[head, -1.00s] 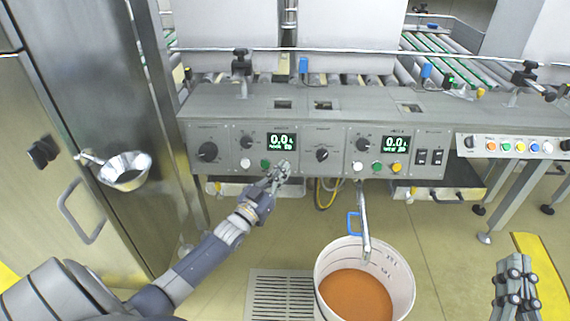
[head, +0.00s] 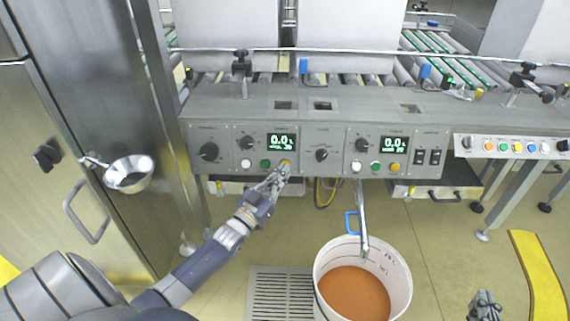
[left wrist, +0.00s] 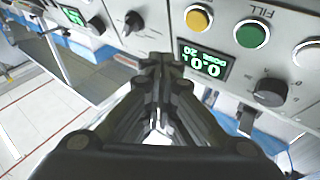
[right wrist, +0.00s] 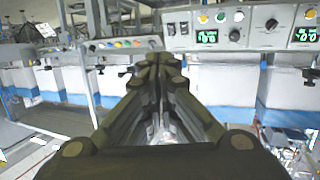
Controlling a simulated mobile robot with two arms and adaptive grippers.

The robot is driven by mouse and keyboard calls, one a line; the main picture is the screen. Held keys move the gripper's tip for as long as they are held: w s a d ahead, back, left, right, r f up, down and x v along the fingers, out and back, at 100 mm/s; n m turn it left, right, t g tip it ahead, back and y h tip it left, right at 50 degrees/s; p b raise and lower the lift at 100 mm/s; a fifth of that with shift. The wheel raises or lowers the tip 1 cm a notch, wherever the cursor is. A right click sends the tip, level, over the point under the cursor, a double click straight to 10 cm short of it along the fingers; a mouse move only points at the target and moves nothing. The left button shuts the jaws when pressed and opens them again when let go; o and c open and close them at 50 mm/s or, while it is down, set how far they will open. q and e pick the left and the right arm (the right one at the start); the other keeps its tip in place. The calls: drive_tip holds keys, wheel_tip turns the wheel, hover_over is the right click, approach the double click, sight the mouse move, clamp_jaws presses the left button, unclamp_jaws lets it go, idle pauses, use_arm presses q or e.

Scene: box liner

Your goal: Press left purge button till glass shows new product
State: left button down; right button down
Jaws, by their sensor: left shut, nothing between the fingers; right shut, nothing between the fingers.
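The left control panel has a lit display (head: 281,142), a white button (head: 246,163), a green button (head: 265,163) and a yellow button, which shows in the left wrist view (left wrist: 198,18). The label FILL stands by the green button (left wrist: 251,33); I cannot read which button is marked purge. My left gripper (head: 284,168) is shut and empty, its tips at the yellow button in the head view; contact cannot be told. My right gripper (head: 484,300) is shut and empty, low at the right. A white bucket (head: 320,283) holds orange-brown product under a spout pipe (head: 362,225). I cannot make out a glass.
A second set of buttons and a display (head: 394,144) sits to the right on the same panel. A metal bowl or ladle (head: 130,174) is at the steel cabinet at left. A floor grate (head: 282,292) lies left of the bucket. A yellow floor strip (head: 540,280) is at right.

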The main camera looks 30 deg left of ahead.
drive_tip(key=shift+s+d+f+g+h, duration=0.1)
drive_tip(key=shift+s+f+g, duration=0.15)
drive_tip(key=shift+f, duration=0.25)
drive_tip(key=shift+s+d+f+g+h, duration=0.15)
drive_tip(key=shift+f+g, duration=0.15)
drive_tip(key=shift+f, duration=0.15)
drive_tip(key=shift+s+d+f+g+h, duration=0.1)
drive_tip(key=shift+s+f+g, duration=0.15)
drive_tip(key=shift+f, duration=0.25)
